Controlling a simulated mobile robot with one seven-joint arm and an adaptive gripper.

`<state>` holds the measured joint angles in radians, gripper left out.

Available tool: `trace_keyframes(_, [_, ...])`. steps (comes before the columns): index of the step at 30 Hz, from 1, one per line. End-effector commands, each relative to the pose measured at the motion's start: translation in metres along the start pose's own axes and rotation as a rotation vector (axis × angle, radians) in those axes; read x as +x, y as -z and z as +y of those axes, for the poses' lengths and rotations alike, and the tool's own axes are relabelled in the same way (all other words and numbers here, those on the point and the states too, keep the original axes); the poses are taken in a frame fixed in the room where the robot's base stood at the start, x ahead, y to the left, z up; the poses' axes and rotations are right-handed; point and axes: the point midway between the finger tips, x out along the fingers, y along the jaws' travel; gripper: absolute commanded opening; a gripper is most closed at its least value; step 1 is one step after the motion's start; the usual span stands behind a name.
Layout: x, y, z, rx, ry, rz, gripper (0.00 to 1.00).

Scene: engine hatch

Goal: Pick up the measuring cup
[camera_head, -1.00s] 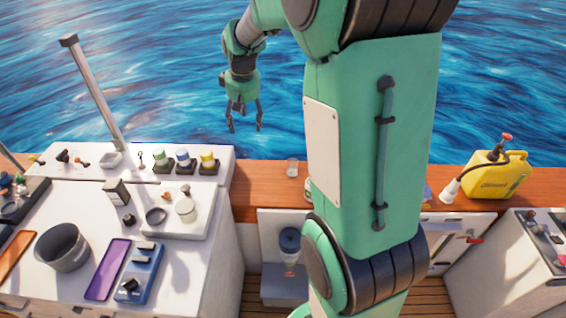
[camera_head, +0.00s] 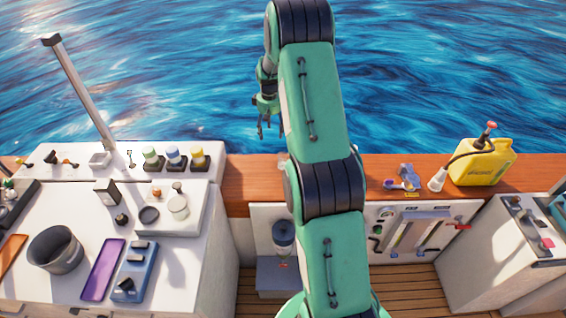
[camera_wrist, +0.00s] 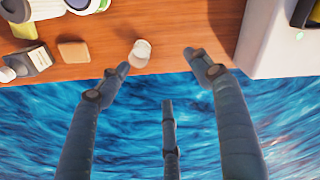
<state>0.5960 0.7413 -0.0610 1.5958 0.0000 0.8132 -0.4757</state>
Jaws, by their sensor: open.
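The measuring cup (camera_wrist: 140,54) is a small, pale, translucent cup on the wooden ledge, near its water-side edge in the wrist view. In the head view it is mostly hidden behind my arm. My gripper (camera_head: 270,128) hangs fingers down over the water side of the ledge. In the wrist view my gripper (camera_wrist: 157,62) is open and empty, with its fingers spread. The cup appears between the two upper fingertips, closer to the left one, and no finger visibly grips it.
On the wooden ledge (camera_wrist: 180,25), a brown block (camera_wrist: 73,52) and a grey item (camera_wrist: 30,60) lie left of the cup. A white housing (camera_wrist: 275,40) stands at right. In the head view, a yellow canister (camera_head: 485,162) and a purple-blue item (camera_head: 402,182) are on the right ledge.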

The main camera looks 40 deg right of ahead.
Motion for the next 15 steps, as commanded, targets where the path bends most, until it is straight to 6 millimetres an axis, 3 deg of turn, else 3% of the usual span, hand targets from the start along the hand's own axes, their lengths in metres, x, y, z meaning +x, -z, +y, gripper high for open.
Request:
trace_keyframes(3, [0.035,-0.002,0.024,0.008,0.009,-0.020,0.65])
trace_keyframes(7, [0.066,-0.005,0.044,0.011,0.017,-0.034,0.65])
trace_keyframes(15, [0.095,-0.010,0.062,0.015,0.023,-0.046,0.65])
